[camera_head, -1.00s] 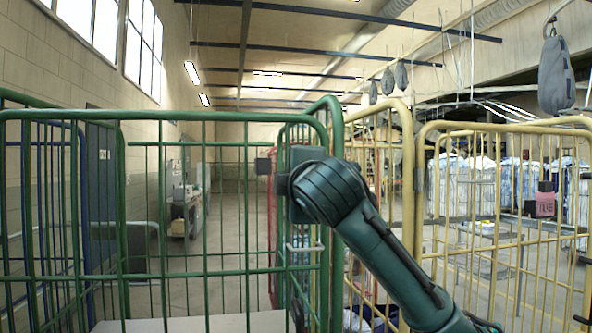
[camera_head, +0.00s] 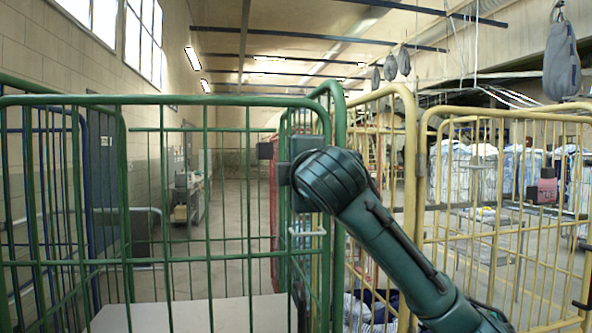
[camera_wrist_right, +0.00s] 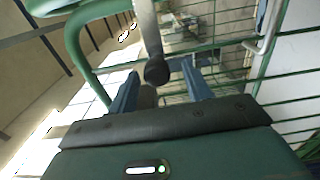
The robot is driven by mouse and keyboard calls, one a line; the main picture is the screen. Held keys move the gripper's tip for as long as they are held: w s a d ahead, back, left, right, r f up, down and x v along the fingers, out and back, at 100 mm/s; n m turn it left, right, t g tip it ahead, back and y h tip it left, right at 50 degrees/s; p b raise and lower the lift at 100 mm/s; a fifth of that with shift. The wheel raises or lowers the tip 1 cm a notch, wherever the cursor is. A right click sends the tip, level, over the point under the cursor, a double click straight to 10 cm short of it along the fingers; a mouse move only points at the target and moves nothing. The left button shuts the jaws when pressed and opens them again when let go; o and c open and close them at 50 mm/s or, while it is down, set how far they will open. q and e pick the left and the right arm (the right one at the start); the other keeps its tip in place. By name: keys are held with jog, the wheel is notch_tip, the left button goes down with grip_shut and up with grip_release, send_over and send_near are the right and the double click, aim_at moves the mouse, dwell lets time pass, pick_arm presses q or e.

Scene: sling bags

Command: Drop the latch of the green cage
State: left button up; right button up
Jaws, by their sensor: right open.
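The green cage (camera_head: 247,262) stands in front of me, its right corner post beside my right gripper. My right gripper (camera_wrist_right: 160,68) is open; in the right wrist view its two blue fingers stand apart. A grey bar with a dark rounded knob, seemingly the latch (camera_wrist_right: 153,38), reaches down between or just in front of the fingers; I cannot tell if they touch it. In the head view my right wrist hides this part of the cage. A pale loop (camera_head: 307,233) sits on the cage side below the wrist, and it also shows in the wrist view (camera_wrist_right: 272,28). My left gripper is out of view.
Yellow cages (camera_head: 430,235) stand close on the right, beside my right forearm. A blue cage (camera_head: 82,190) is behind the green one at left. Grey sling bags (camera_head: 562,62) hang overhead at right. An open aisle (camera_head: 237,210) runs behind the green cage.

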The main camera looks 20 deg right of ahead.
jog(key=b+v, duration=0.3)
jog(key=v, duration=1)
jog(key=shift+a, duration=0.1)
